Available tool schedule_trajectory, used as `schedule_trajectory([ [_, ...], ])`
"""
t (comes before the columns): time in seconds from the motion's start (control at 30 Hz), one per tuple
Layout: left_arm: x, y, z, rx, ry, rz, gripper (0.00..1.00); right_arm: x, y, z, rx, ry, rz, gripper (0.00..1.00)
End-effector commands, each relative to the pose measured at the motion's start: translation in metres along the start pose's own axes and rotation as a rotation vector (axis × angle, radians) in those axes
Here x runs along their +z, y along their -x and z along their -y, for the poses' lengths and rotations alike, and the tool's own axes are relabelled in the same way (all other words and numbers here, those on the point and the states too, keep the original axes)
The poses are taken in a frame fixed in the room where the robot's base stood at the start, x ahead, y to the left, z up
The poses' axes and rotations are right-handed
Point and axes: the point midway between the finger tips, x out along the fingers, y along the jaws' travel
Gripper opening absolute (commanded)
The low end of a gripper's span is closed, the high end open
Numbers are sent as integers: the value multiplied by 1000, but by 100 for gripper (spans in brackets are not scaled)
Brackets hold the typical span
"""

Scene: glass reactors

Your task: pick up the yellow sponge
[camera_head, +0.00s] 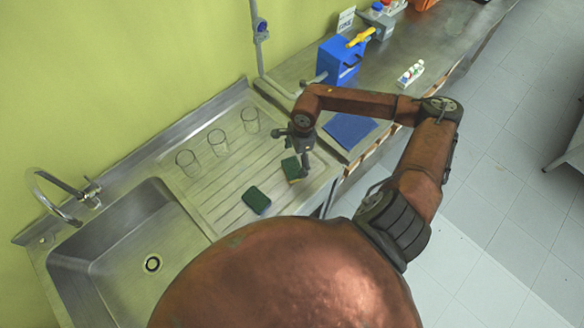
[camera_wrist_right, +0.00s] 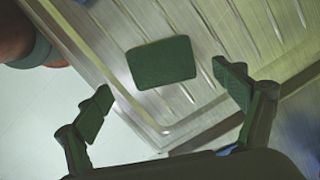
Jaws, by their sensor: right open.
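Two sponges with dark green tops lie on the ribbed steel drainboard. One sponge (camera_head: 291,169) shows a yellowish-orange side and lies near the drainboard's right end, partly behind my right gripper (camera_head: 295,153). The other sponge (camera_head: 257,200) shows only dark green and lies to the lower left. In the right wrist view, one green-topped sponge (camera_wrist_right: 161,62) lies flat beyond the spread fingers of my right gripper (camera_wrist_right: 163,84); its sides are not clear there. My right gripper is open and empty, above the drainboard. My left gripper is not in view.
Several clear glasses (camera_head: 219,142) stand at the back of the drainboard. A sink basin (camera_head: 125,245) with a tap (camera_head: 80,190) is at left. A blue mat (camera_head: 350,130) and a blue box (camera_head: 341,60) are on the counter at right.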

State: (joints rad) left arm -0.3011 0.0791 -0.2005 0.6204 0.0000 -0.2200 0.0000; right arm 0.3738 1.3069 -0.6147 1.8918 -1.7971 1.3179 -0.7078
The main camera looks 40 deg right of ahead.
Motion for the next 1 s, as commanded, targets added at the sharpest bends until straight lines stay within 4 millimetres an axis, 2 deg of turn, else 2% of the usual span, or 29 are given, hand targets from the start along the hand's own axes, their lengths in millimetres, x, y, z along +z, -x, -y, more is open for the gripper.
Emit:
schedule_trajectory([
  [0.4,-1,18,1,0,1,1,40,0,-51,2,2,-5,4,89],
  [0.7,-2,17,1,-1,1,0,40,-1,-57,3,0,-3,4,89],
  [1.0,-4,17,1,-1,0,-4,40,0,-56,3,0,-3,4,68],
])
